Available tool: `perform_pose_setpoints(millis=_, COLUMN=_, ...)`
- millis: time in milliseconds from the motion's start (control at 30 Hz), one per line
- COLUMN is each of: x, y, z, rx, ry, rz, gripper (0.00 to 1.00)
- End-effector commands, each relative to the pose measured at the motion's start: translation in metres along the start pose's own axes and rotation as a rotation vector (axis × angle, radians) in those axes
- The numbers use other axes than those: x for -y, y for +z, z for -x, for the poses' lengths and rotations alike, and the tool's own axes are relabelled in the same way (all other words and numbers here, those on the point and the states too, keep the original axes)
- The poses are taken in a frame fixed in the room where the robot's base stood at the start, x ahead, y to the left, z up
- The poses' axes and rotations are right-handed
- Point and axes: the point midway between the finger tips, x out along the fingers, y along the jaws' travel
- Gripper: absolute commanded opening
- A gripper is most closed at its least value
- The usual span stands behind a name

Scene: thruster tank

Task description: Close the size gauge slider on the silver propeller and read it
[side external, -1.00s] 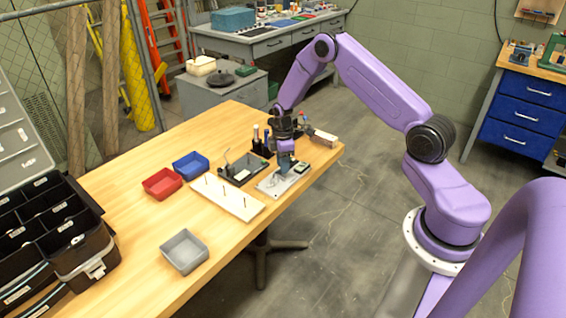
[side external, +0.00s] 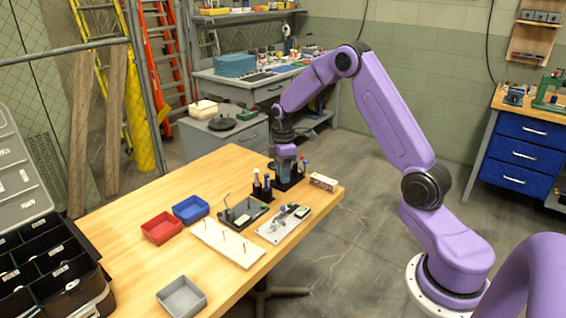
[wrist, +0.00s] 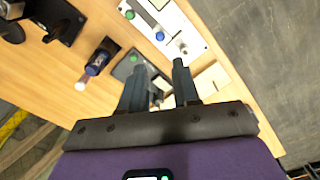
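The size gauge (side external: 284,225) is a pale plate with a small display near the right front of the wooden table. In the wrist view the gauge plate (wrist: 192,33) is at the top, with a green knob, a blue knob and a small silvery piece on it. I cannot make out whether that piece is the silver propeller or how far the slider is closed. My gripper (side external: 286,178) is beyond the gauge, low over a dark holder. In the wrist view my gripper (wrist: 159,78) has its two fingers apart, with nothing visibly held between them.
A black stand (side external: 243,212) and a white pegged board (side external: 226,242) lie left of the gauge. Red (side external: 161,228), blue (side external: 191,209) and grey (side external: 181,296) bins stand further left. A dark upright holder (side external: 262,186) is beside my gripper. A small box (side external: 323,182) sits at the right edge.

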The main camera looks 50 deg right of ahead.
Motion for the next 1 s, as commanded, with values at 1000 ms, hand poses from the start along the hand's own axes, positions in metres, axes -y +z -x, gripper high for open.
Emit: perform_pose_setpoints(millis=1000, x=0.08, y=-0.054, z=0.066, rx=-0.006, ry=0.007, rz=0.031, gripper=0.31)
